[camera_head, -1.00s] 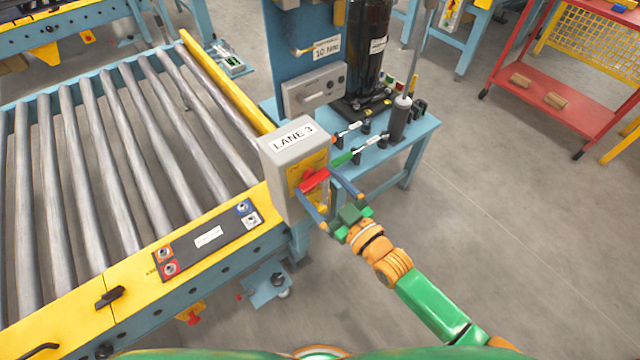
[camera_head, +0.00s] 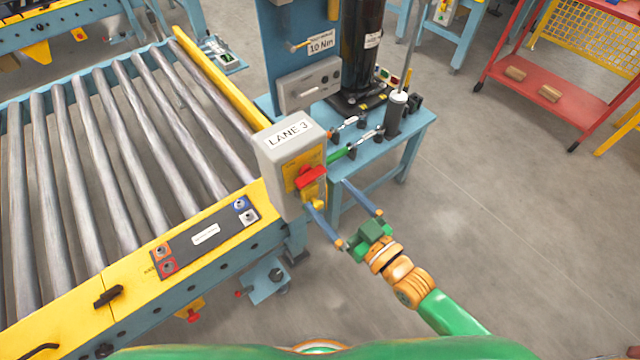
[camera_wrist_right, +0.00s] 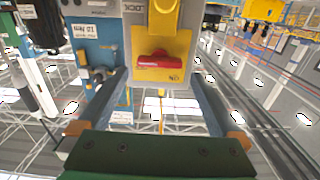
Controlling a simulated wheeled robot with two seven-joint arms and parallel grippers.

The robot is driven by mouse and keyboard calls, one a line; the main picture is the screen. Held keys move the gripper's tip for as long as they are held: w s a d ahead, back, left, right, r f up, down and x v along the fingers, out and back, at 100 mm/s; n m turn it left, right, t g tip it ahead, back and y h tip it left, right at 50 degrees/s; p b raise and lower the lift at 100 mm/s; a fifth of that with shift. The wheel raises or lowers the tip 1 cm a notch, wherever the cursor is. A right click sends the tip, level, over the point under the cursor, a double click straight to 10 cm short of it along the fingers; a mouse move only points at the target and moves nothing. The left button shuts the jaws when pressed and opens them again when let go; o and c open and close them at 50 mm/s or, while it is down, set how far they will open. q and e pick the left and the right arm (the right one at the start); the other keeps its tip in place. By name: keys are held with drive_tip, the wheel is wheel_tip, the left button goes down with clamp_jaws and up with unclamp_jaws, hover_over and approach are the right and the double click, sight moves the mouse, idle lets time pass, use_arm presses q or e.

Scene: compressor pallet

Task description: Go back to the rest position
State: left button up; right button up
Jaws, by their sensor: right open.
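My right gripper (camera_head: 327,197) is open and empty, its two blue fingers apart. It is just right of and below the red handle (camera_head: 312,178) on the yellow plate of the grey LANE 3 box (camera_head: 291,139), clear of the handle. In the right wrist view, the red handle (camera_wrist_right: 159,61) lies ahead, between the spread fingers, and the gripper (camera_wrist_right: 163,85) holds nothing. My left gripper does not show in these frames.
The roller conveyor (camera_head: 130,276) with its yellow frame fills the left. A blue bench (camera_head: 408,137) with tools and a dark cylinder (camera_head: 357,45) stands behind the box. A red cart (camera_head: 545,100) is at the right. The floor (camera_head: 500,220) on the right is clear.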

drive_tip(key=shift+s+d, duration=0.4)
drive_tip(key=shift+s, duration=0.15)
drive_tip(key=s+d+f+m+g+h, duration=0.1)
drive_tip(key=s+d+f+g+h, duration=0.2)
drive_tip(key=f, duration=0.6)
drive_tip(key=s+d+f+m+g+h, duration=0.1)
drive_tip(key=s+d+f+h, duration=0.3)
drive_tip(key=f, duration=0.5)
drive_tip(key=s+d+f+m+g+h, duration=0.1)
drive_tip(key=s+d+f+g, duration=0.15)
drive_tip(key=d+f, duration=0.45)
drive_tip(key=s+f+g+h, duration=0.1)
drive_tip(key=s+f+g, duration=0.2)
drive_tip(key=s, duration=0.7)
drive_tip(key=s+f+m+g+h, duration=0.1)
drive_tip(key=s+f+g, duration=0.3)
drive_tip(key=s+f, duration=0.3)
drive_tip(key=s, duration=0.3)
drive_tip(key=shift+d+f+m+h+p, duration=0.2)
drive_tip(key=shift+m+h+p, duration=0.1)
drive_tip(key=shift+p, duration=0.1)
